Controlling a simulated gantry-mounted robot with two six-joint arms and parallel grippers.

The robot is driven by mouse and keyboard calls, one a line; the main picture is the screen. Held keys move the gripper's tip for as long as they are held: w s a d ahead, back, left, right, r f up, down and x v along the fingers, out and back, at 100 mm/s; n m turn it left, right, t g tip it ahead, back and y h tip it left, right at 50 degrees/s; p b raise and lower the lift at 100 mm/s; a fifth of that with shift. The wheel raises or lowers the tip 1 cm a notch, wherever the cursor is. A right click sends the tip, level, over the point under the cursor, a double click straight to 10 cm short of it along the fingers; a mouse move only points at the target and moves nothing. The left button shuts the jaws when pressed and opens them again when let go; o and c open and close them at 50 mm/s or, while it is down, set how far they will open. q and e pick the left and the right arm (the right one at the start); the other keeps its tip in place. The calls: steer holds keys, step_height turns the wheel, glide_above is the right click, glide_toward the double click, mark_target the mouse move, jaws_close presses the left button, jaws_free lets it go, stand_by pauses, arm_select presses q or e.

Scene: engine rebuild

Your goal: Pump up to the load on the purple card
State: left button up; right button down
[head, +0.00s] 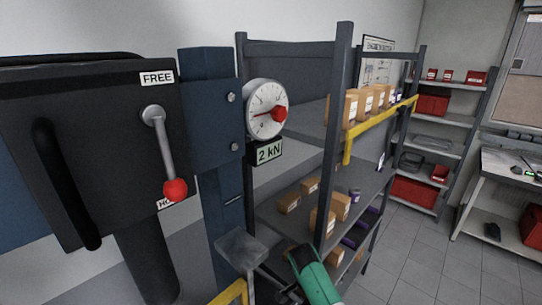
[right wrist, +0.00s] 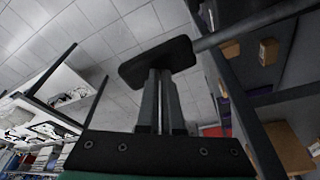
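The black press housing (head: 95,130) is at left in the head view. Its lever with a red knob (head: 175,189) points down at a partly hidden label starting "HO"; a "FREE" label is above. A round white gauge (head: 262,99) has a red needle toward the left and a red piece at its right side. A "2 kN" plate (head: 268,152) hangs below it. My right gripper (head: 268,278) is low in the head view, by a grey flat pad (head: 241,247). In the right wrist view its fingers (right wrist: 160,75) are together, tips at the dark pad (right wrist: 157,62). I see no purple card.
A dark shelf rack (head: 340,140) with cardboard boxes and purple packs stands just right of the press. A yellow rail (head: 380,126) runs along it. A workbench (head: 510,165) and another shelf with red bins stand farther back. Grey floor is clear between.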

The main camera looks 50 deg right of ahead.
steer(key=shift+f+b, duration=0.4)
steer(key=shift+f, duration=0.2)
stand_by(0.6)
steer(key=shift+f+b, duration=1.1)
stand_by(0.4)
steer(key=shift+f+b, duration=1.1)
stand_by(0.4)
steer(key=shift+f+b, duration=1.1)
stand_by(0.4)
